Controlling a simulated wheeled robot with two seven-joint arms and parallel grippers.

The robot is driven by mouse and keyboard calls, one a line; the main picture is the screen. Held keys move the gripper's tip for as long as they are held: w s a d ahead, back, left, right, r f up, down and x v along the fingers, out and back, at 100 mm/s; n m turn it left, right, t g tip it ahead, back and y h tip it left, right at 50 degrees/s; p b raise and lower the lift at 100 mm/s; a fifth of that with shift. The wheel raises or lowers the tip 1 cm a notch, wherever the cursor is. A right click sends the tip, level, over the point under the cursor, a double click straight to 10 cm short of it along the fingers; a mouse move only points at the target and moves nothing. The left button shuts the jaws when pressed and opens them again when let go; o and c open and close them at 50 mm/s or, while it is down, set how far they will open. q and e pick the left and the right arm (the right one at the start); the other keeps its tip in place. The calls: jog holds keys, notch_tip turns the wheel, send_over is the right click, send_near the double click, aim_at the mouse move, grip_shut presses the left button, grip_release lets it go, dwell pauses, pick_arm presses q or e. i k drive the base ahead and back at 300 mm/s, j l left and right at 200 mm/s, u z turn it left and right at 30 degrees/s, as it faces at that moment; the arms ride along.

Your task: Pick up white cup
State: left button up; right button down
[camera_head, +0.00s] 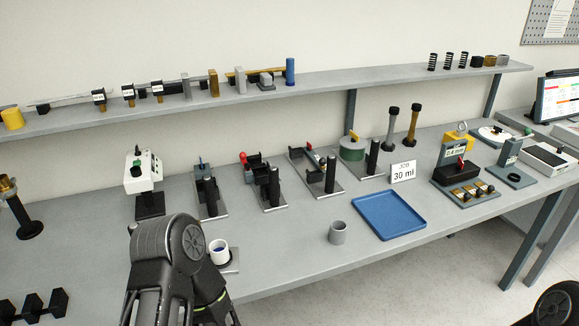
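The white cup (219,254) stands upright on the bench in the lower middle of the head view. Something dark blue shows inside it. One of my black arms, with a green stripe, rises from the bottom edge just left of and in front of the cup and covers part of that area. I cannot tell whether it touches the cup. No fingertips of either gripper show.
A grey cup (338,233) stands to the right, beside an empty blue tray (389,214) and a "JOB 30 ml" card (403,172). Several fixtures line the back of the bench (290,255). Black weights (34,306) lie at lower left. The front middle is clear.

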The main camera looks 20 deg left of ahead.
aim_at(220, 253)
jog(key=u, duration=1.05)
jog(key=k+l+z, duration=0.1)
jog(key=z, duration=0.25)
jog(key=k+l+z, duration=0.1)
jog(key=z, duration=0.3)
jog(key=l+z, duration=0.15)
jog(key=z, duration=0.2)
